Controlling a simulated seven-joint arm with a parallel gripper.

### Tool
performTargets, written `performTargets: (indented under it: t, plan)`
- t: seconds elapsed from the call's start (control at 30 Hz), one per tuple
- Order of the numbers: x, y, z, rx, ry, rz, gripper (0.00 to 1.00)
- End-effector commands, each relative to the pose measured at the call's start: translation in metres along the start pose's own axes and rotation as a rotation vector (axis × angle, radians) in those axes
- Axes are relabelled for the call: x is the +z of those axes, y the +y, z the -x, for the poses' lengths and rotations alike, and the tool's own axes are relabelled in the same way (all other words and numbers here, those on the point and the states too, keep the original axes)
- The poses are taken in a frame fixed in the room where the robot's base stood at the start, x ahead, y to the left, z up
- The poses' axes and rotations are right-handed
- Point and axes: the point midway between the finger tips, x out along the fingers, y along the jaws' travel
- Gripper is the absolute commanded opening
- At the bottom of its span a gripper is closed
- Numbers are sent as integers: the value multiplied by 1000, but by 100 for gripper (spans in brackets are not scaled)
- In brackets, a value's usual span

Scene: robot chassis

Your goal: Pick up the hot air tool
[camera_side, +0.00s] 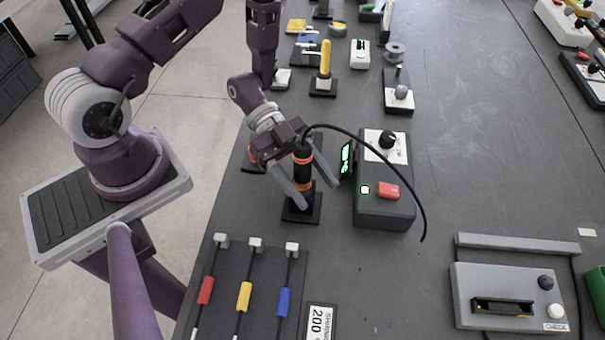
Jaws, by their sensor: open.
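The hot air tool (303,167) is a black upright handle with orange rings and a black cable arching from its top to the right. It stands on a small black base (301,207) on the grey table. My gripper (318,195) is open, its two grey fingers reaching down on the left and right of the tool's handle. Whether either finger touches the handle cannot be told. The far side of the tool is hidden.
A dark control box (385,190) with a knob and red button stands close on the right. Red, yellow and blue handled tools (244,296) lie in front. A grey checker unit (507,297) is at the front right. The table's right middle is clear.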

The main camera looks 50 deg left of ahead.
Motion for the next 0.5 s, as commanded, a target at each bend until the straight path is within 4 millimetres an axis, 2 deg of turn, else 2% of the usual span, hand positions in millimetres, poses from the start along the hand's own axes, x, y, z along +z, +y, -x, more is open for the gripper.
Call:
performTargets:
  t: [0.13, 0.17, 0.4, 0.43, 0.5]
  plan:
    - [0, 0, 0, 0, 0, 0, 55]
    - [0, 0, 0, 0, 0, 0, 51]
    - [0, 0, 0, -1, 1, 0, 4]
    - [0, 0, 0, -1, 1, 0, 0]
    - [-1, 0, 1, -1, 2, 0, 0]
